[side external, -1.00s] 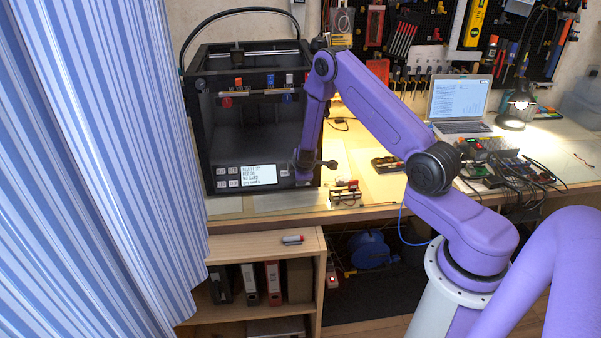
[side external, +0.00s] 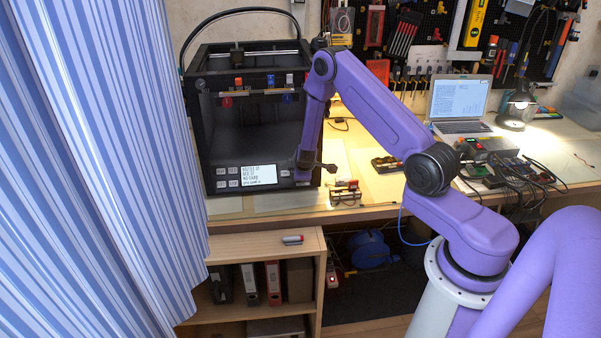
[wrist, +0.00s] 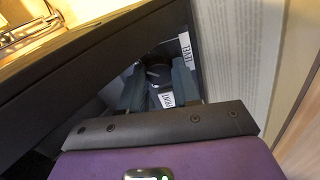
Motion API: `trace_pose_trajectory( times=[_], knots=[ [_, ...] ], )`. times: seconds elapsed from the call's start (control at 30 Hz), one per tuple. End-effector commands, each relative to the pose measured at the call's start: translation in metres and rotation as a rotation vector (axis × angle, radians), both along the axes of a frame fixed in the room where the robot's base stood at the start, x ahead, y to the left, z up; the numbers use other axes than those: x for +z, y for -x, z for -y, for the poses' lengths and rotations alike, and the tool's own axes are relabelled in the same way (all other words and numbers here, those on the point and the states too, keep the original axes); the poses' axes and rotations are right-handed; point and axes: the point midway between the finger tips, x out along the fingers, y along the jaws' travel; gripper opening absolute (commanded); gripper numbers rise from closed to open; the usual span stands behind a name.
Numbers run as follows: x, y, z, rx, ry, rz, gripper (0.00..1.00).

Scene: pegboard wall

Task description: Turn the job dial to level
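The job dial (wrist: 158,74) is a dark round knob in the wrist view, on the front panel of the black 3D printer (side external: 207,150). My gripper (wrist: 158,85) points at it, with one finger on each side of the dial. Whether the fingers press on it is too dark to tell. White labels sit by the dial, one above right (wrist: 185,49) and one below (wrist: 167,99); their words are hard to read, and so is the dial's pointer. In the side view my wrist hides the dial and fingertips. The lit printer screen (side external: 259,174) shows several lines of small text.
Small buttons (side external: 228,177) sit left of the screen. A laptop (side external: 459,105), lamp (side external: 516,107) and cables stand further right. A striped curtain (side external: 95,170) hangs at left.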

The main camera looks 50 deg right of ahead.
Motion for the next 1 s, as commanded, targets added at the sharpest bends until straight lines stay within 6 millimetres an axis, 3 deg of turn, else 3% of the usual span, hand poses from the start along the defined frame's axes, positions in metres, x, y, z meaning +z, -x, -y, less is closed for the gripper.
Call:
trace_pose_trajectory(
  times=[0.03,0.07,0.1,0.47,1.0],
  knots=[
    [0.000,0.000,0.000,-0.001,0.000,-0.001,0.45],
    [0.000,0.000,0.000,-0.001,0.000,-0.001,0.54],
    [0.000,0.000,0.000,-0.001,0.000,-0.001,0.57],
    [0.003,0.002,-0.002,0.001,0.000,0.000,0.57],
    [0.067,0.039,-0.040,0.002,0.000,0.001,0.57]
  ],
)
